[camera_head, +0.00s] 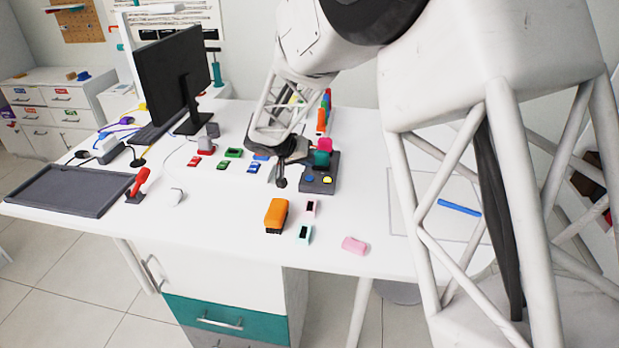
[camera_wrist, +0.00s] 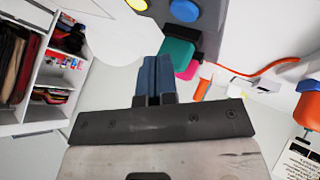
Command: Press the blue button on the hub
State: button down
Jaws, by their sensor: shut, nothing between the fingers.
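The hub (camera_head: 318,185) is a dark grey box on the white table, right of the middle of the head view. Its blue button (camera_head: 309,179) is at the front left of the top, beside a yellow button (camera_head: 327,180). A teal piece (camera_head: 321,158) and a pink-red piece (camera_head: 325,145) stand at its back. My gripper (camera_head: 281,183) is shut and empty, pointing down just left of the hub. In the wrist view the closed fingers (camera_wrist: 155,62) are below the blue button (camera_wrist: 184,10) in the picture, with a gap. I cannot tell their height over the table.
An orange block (camera_head: 276,215), a pink block (camera_head: 354,245) and several small coloured pieces lie around the hub. A monitor (camera_head: 175,75) and a dark tray (camera_head: 70,190) are at the left. The table's front edge is close to the orange block.

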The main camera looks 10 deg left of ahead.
aim_at(312, 176)
jog(key=shift+f, duration=0.95)
jog(key=shift+f, duration=0.8)
dwell(2.3)
jog(key=shift+s+d+f, duration=0.1)
jog(key=shift+s+f, duration=0.1)
jog(key=shift+f, duration=0.55)
dwell(0.5)
jog(key=shift+r, duration=0.1)
jog(key=shift+w+r, duration=0.1)
jog(key=shift+r, duration=1.15)
jog(key=shift+r, duration=2.5)
